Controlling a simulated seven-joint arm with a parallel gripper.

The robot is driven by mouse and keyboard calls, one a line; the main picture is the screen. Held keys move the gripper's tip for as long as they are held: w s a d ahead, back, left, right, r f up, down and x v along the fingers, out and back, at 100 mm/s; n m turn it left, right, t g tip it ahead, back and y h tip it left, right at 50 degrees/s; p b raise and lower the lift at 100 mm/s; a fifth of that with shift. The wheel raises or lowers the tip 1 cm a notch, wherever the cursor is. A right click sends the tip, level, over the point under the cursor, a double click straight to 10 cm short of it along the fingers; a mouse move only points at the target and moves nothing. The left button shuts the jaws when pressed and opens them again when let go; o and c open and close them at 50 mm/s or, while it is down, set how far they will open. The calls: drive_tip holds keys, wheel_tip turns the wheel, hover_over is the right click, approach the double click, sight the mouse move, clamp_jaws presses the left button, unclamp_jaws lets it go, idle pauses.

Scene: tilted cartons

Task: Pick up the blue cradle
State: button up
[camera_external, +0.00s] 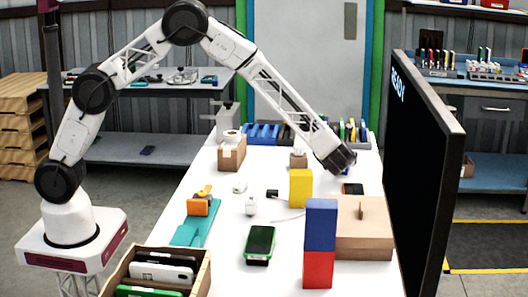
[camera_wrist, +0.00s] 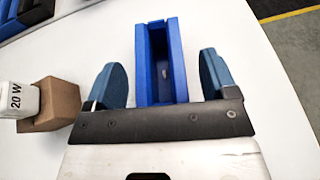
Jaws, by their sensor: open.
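The blue cradle (camera_wrist: 143,62) is a blue, open-topped channel standing on the white table in the wrist view, with its long sides running away from the gripper. My gripper (camera_wrist: 160,78) is open, with one blue-grey finger on each side of the cradle and a visible gap to each. Whether the fingertips are down at the cradle's height is unclear. In the external view my gripper (camera_external: 343,163) is low over the far right of the table, near the monitor. I cannot make out the cradle there; the gripper may hide it.
A brown block (camera_wrist: 58,106) with a white "20 W" cube (camera_wrist: 18,100) stands left of the gripper. The black monitor (camera_external: 425,165) rises along the table's right side. A yellow block (camera_external: 301,188), a blue block (camera_external: 321,225) on a red one, and a cardboard box (camera_external: 364,235) stand nearer the camera.

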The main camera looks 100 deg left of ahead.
drive_tip(key=c, duration=1)
drive_tip(key=shift+c, duration=0.2)
drive_tip(key=shift+r, duration=0.15)
wheel_tip(320, 180, up, 10)
idle(0.5)
